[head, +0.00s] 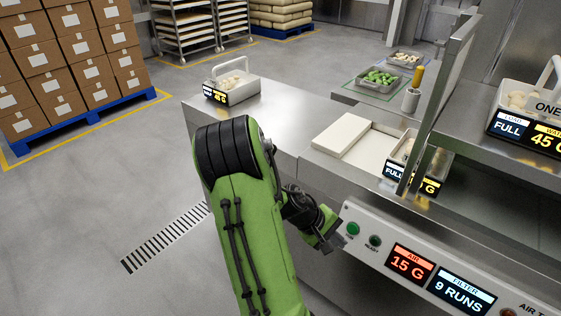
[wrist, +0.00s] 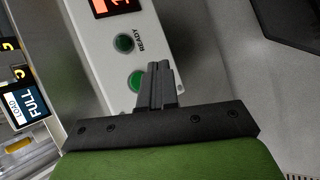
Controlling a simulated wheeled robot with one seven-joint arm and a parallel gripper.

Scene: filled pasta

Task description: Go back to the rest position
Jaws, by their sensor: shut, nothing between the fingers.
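My gripper (head: 331,238) is at the end of my green arm, in front of the machine's control panel (head: 380,243). In the wrist view my gripper (wrist: 158,72) shows two dark fingers pressed together with nothing between them. The fingertips lie over or close to a green button (wrist: 136,80) on the panel; I cannot tell whether they touch it.
The panel has a red "15 G" display (head: 408,263) and a "9 RUNS" display (head: 460,288). Boxes on a blue pallet (head: 80,121) stand left. The floor (head: 95,215) there is clear.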

